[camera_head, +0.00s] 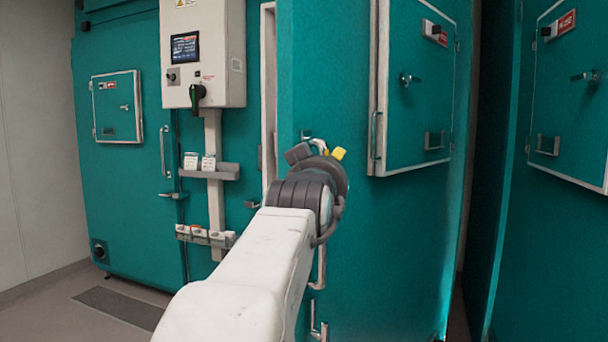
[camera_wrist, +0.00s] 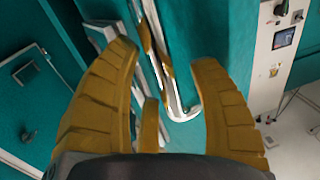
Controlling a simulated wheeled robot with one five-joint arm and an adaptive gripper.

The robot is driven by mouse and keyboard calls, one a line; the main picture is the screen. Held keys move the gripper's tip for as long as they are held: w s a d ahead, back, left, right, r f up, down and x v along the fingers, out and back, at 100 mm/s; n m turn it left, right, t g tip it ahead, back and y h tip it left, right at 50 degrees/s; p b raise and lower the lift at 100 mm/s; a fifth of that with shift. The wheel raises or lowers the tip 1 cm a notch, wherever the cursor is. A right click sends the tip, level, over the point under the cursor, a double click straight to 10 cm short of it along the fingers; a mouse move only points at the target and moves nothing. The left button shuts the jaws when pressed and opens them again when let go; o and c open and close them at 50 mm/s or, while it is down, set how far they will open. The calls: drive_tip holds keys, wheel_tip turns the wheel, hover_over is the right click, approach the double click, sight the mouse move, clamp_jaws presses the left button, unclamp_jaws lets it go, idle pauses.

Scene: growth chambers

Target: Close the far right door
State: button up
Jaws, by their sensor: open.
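A large teal door (camera_head: 400,240) with a small hatch (camera_head: 412,85) fills the middle right of the head view. It stands angled, with a pale frame edge (camera_head: 268,70) showing beside its left side. My gripper (camera_head: 331,153) is in front of this door near its left edge, partly hidden by my arm. In the wrist view my gripper (camera_wrist: 165,56) has its yellow fingers spread wide. A silver door handle (camera_wrist: 181,108) shows between and beyond them; I cannot tell whether they touch it. The handle's lower part (camera_head: 320,270) shows below my wrist in the head view.
Another teal door (camera_head: 140,200) with a hatch is at the left. A control box (camera_head: 204,55) hangs between the doors, also in the wrist view (camera_wrist: 280,50), above small shelves (camera_head: 208,172). A further teal panel with a hatch (camera_head: 572,95) stands at the right.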

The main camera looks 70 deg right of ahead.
drive_tip(key=shift+o, duration=0.2)
clamp_jaws()
idle(0.5)
